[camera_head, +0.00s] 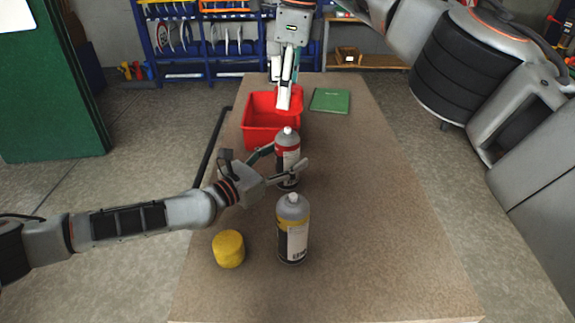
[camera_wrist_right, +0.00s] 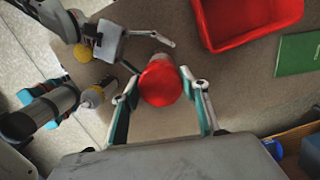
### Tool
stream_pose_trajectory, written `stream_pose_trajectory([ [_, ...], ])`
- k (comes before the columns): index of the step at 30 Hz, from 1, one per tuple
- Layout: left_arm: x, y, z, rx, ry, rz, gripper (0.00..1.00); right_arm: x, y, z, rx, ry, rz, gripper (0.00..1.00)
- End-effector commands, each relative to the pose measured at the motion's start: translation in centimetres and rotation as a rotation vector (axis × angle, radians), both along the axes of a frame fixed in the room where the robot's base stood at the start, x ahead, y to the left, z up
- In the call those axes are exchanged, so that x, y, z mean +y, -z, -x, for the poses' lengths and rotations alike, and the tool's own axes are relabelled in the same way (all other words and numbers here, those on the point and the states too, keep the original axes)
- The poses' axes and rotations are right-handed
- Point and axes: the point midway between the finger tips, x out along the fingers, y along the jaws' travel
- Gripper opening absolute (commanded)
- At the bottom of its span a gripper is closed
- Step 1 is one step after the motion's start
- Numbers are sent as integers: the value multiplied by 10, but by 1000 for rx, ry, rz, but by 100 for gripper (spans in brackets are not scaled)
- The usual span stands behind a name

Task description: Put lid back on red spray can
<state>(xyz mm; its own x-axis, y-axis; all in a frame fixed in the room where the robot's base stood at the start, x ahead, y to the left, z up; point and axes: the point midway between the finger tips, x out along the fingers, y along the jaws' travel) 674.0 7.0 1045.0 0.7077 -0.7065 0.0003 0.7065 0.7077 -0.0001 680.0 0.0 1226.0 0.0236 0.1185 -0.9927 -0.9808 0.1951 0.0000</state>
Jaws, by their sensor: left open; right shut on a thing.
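The red spray can (camera_head: 287,141) stands upright on the table in the head view, its grey nozzle bare. My left gripper (camera_head: 289,157) is open, with its fingers on either side of this can; whether they touch it is unclear. It also shows in the right wrist view (camera_wrist_right: 150,50). My right gripper (camera_head: 284,104) points down above the table, beyond the can and in front of the red bin. In the right wrist view, my right gripper (camera_wrist_right: 160,93) is shut on the round red lid (camera_wrist_right: 160,84). The lid cannot be made out in the head view.
A grey and yellow spray can (camera_head: 292,245) stands uncapped nearer on the table. A yellow lid (camera_head: 228,249) lies left of it. A red bin (camera_head: 258,138) and a green book (camera_head: 330,100) are at the far end. The right side of the table (camera_head: 385,210) is clear.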

Motion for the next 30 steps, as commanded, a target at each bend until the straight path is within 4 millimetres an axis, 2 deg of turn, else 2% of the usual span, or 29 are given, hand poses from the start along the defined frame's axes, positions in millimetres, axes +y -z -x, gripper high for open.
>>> stream_pose_trajectory([
  [13, -6, 0, -6, 0, 1, 0, 65, 0, 0, 0, 0, 0, 0, 36],
  [14, -6, 0, -6, 0, 1, 0, 60, 0, 0, 0, 0, 0, 0, 36],
  [20, -6, 0, -6, 0, 0, 0, 8, 0, 0, 0, 0, 0, 0, 36],
  [24, -6, 0, -6, 0, 0, 0, 5, 0, 4, 0, 0, -1, 1, 36],
  [30, -6, 0, -6, 0, 0, 0, 5, 0, 29, 0, 2, -1, 0, 36],
])
